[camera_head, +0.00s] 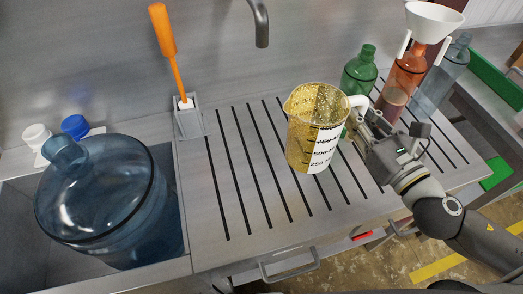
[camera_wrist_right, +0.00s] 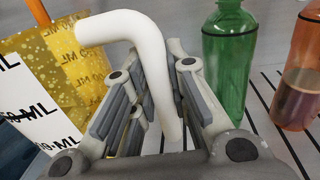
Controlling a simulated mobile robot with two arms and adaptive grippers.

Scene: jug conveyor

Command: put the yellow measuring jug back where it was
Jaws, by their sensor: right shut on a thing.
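The yellow measuring jug (camera_head: 303,135) is see-through and speckled, with a white label of black ML marks. My right gripper (camera_head: 357,122) comes in from the right and is shut on the jug's white handle. In the right wrist view the handle (camera_wrist_right: 125,24) passes between my fingers (camera_wrist_right: 158,100), with the jug (camera_wrist_right: 78,60) at the left. My left gripper is not in view.
A green bottle (camera_head: 358,75), an orange bottle (camera_head: 405,72) with a white funnel (camera_head: 433,18), and a grey-blue bottle (camera_head: 440,80) stand behind my gripper. A big blue jug (camera_head: 100,190) sits in the left sink. An orange-handled brush (camera_head: 163,30) stands in a holder (camera_head: 188,122). The left drainboard is clear.

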